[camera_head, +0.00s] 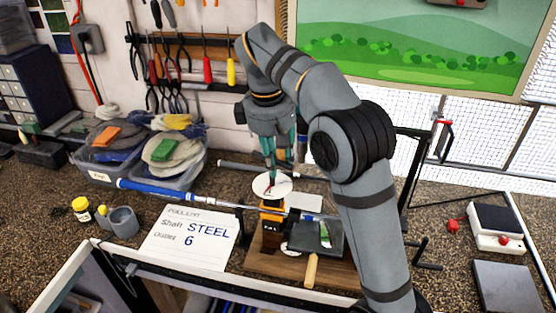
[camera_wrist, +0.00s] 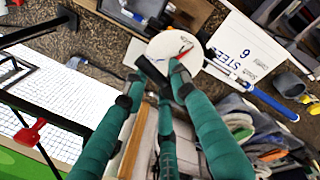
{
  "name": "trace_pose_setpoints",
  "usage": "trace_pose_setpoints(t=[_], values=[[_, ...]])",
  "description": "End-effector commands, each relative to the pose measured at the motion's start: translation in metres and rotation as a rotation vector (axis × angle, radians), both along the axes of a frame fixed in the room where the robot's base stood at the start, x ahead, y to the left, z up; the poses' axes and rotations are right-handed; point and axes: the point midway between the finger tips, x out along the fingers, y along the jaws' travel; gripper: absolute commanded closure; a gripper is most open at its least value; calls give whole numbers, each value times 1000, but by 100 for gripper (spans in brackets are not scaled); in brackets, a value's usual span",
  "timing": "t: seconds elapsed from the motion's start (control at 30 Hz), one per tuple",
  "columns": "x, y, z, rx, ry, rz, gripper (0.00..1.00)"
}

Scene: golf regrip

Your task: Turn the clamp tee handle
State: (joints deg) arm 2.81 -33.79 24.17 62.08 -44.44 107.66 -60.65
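The orange clamp (camera_head: 271,216) stands on a wooden base, with a white round dial (camera_head: 272,187) on top. The dial (camera_wrist: 168,46) also shows in the wrist view, with a red pointer on it. A short black bar, which looks like the tee handle (camera_wrist: 151,70), lies at the dial's edge in the wrist view. My gripper (camera_head: 271,177) points down just over the dial. In the wrist view its green fingers (camera_wrist: 154,84) are spread, with the bar near and between their tips. I cannot tell whether any finger touches it. In the head view my fingers hide the handle.
A blue-gripped golf shaft (camera_head: 185,195) lies across the clamp. A paper card (camera_head: 188,238) reading STEEL 6 lies left of it. Bins of rags (camera_head: 165,165) stand at the back left. A dark tray (camera_head: 317,238) and a wooden-handled tool (camera_head: 311,271) are right of the clamp.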

Motion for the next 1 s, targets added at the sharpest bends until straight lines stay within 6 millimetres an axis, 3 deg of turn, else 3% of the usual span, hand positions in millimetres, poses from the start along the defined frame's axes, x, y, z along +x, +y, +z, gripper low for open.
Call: trace_pose_setpoints(t=[0.4, 0.77, 1.0], values=[[-1, 0, 0, 1, 3, 0, 100], [-2, 0, 1, -1, 6, -47, 100], [-4, 1, 2, -3, 7, -193, 100]])
